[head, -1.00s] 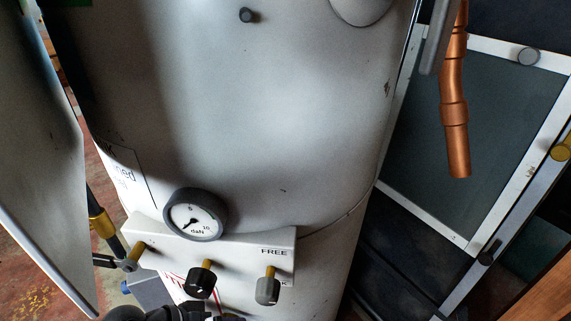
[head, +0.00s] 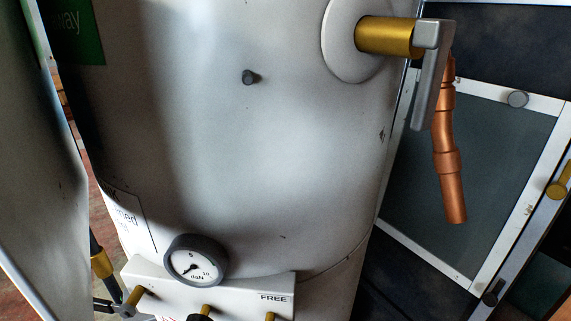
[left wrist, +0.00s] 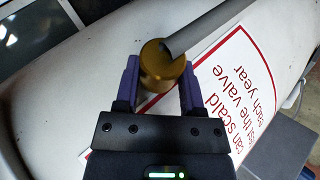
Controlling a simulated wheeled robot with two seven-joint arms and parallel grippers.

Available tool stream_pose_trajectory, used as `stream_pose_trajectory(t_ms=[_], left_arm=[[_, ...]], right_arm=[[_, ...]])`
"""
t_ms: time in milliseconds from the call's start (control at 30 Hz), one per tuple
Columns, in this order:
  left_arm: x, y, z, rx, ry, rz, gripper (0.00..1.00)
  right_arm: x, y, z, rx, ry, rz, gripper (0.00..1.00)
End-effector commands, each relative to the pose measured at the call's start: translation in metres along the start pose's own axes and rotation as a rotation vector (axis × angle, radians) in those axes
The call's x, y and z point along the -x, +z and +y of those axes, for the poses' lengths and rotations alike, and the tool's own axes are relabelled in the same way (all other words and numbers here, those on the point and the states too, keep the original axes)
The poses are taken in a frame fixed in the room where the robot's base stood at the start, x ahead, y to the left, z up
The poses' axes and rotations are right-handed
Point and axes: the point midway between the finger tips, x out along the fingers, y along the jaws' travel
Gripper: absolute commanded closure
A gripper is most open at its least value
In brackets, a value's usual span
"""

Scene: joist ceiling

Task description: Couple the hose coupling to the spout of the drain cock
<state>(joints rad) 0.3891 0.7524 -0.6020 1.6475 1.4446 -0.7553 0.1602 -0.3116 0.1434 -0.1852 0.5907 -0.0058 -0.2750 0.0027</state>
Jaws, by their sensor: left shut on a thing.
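In the left wrist view, the two purple fingers of my left gripper (left wrist: 157,88) are shut on a round brass fitting (left wrist: 158,70). A grey bar or tube (left wrist: 208,28) runs from it to the upper right. I cannot tell for sure whether this fitting is the hose coupling. No free spout can be made out in front of it. In the head view, neither gripper shows. A brass collar (head: 101,264) on a dark rod or hose sits at lower left, beside the white panel. I cannot identify it as the drain cock.
A white tank (head: 250,150) fills the middle, with a gauge (head: 196,261) on a panel marked FREE. A brass valve (head: 385,37) with a grey lever (head: 433,80) juts out at upper right, beside a copper pipe (head: 450,185). A red-bordered label (left wrist: 225,95) lies behind my left gripper.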

Motion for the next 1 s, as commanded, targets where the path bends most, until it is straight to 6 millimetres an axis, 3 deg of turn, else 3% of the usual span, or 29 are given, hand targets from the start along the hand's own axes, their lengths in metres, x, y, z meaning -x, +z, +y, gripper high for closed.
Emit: stream_pose_trajectory(t_ms=[267,633,1000], left_arm=[[0.005,0.01,-0.001,0.0,-0.004,0.002,1.0],[0.023,0.051,0.001,0.0,-0.002,0.003,1.0],[0.022,0.054,0.0,0.0,-0.001,0.003,1.0]], right_arm=[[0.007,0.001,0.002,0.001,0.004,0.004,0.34],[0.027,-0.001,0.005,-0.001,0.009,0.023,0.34],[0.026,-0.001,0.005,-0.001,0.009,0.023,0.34]])
